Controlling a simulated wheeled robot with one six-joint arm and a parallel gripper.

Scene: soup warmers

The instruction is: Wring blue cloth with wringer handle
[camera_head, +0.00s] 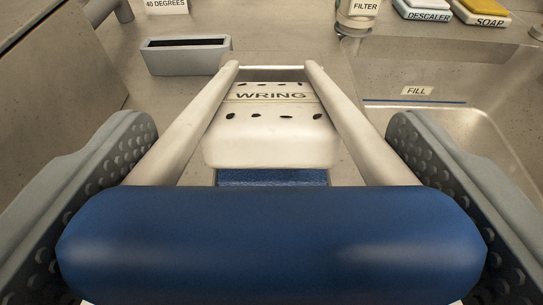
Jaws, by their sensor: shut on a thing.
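The wringer (270,145) is a cream block marked WRING with dark holes in its top. Two pale arms run from its far end toward me and carry a thick blue handle bar (270,245). My gripper (272,235) has its grey, dimpled pads at the left and right ends of this bar and is shut on it. A strip of blue cloth (272,178) shows under the near edge of the block. The rest of the cloth is hidden behind the handle and under the block.
A grey slotted box (186,56) stands at the back left. A FILTER container (357,12), a DESCALER pad (428,14) and a SOAP block (484,18) are at the back right. A basin (470,135) lies right, near a FILL label (417,91).

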